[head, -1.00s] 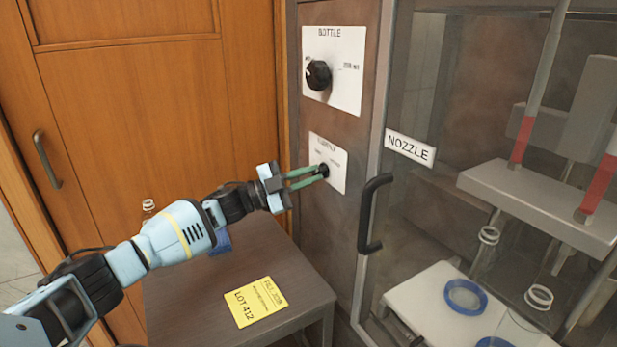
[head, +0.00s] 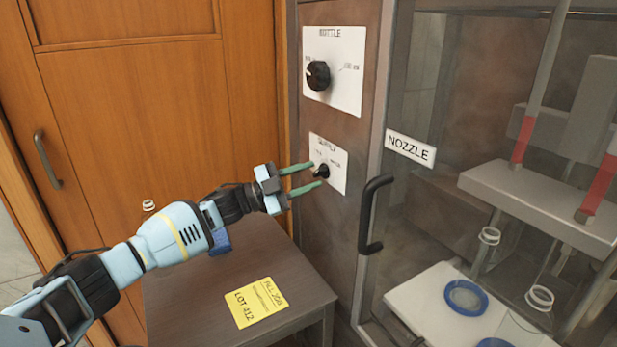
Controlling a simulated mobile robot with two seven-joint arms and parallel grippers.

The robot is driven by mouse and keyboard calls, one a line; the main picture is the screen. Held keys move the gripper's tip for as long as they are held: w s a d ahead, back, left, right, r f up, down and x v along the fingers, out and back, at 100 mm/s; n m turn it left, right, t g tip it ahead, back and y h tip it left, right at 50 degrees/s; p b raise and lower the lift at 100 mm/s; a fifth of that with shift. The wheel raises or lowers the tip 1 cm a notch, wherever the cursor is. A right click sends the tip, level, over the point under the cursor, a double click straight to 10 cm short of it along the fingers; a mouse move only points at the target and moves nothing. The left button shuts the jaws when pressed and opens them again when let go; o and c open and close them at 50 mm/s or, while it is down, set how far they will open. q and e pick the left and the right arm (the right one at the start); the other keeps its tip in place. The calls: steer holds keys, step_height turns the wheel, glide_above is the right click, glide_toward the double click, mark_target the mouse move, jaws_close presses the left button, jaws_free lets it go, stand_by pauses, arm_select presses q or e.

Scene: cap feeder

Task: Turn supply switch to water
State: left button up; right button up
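The supply switch (head: 322,171) is a small black knob on a white plate (head: 335,150) on the brown machine panel, below the bottle dial. Its lever appears to lean up and to the right, but the labels beside it are too blurred to read surely. My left gripper (head: 317,175) is open, with its two green fingers spread one above the other. Their tips are at the plate's left side, just in front of the switch, and nothing is held. Whether a finger touches the switch I cannot tell. My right gripper is out of view.
The bottle dial (head: 318,75) is above the switch. A black door handle (head: 372,215) and the glass nozzle cabinet (head: 430,110) stand close on the right. A dark side table (head: 200,300) with a yellow lot card (head: 256,302) is below my arm.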

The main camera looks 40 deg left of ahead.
arm_select(q)
steer(key=b+v, duration=0.1)
steer(key=v, duration=0.6)
steer(key=shift+s, duration=0.1)
stand_by(0.5)
